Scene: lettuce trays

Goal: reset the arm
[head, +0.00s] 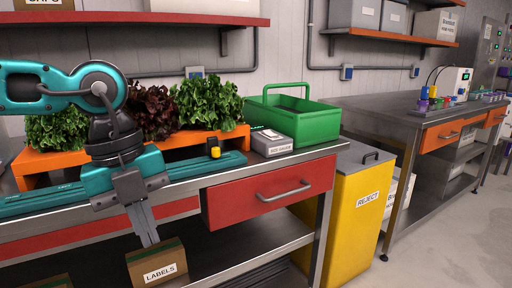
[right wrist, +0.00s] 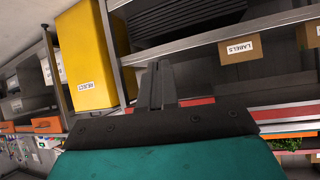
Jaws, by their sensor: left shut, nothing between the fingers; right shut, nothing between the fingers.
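My left gripper (head: 149,240) hangs straight down in the head view, in front of the workbench (head: 330,150). Its narrow fingers are together with nothing between them. The fingertips are just above or in front of the LABELS box (head: 160,268) in the picture; I cannot tell the exact gap. My right gripper (right wrist: 155,66) shows in the right wrist view with its fingers together and empty. It points toward the bench's lower shelving, between the yellow REJECT bin (right wrist: 88,60) and the LABELS box (right wrist: 252,48). I cannot make out the right gripper in the head view.
A red drawer (head: 268,197) is below.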

